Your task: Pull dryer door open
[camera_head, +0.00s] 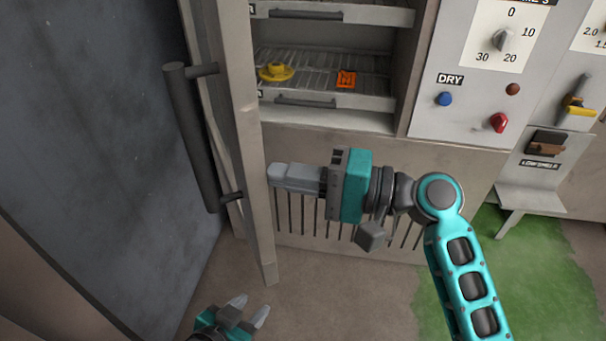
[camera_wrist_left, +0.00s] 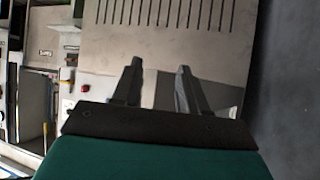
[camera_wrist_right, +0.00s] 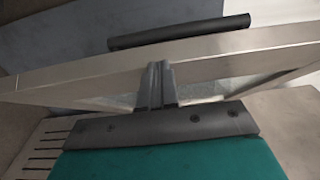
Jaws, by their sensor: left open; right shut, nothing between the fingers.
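The dryer door (camera_head: 243,130) stands swung open at the left of the dryer, seen nearly edge-on in the head view. Its dark bar handle (camera_head: 192,135) is on the door's left side; it also shows in the right wrist view (camera_wrist_right: 180,31). My right gripper (camera_head: 275,176) is shut and empty, its fingertips at the door's inner side, by the edge; whether they touch cannot be told. In the right wrist view the shut fingers (camera_wrist_right: 161,80) point at the door frame. My left gripper (camera_head: 250,308) is open and empty, low in front of the door.
Inside the dryer, a wire rack (camera_head: 310,65) holds a yellow piece (camera_head: 276,72) and an orange piece (camera_head: 346,79). A control panel (camera_head: 470,110) marked DRY is at the right. A dark wall (camera_head: 90,120) stands left of the door. The brown floor (camera_head: 340,300) in front is clear.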

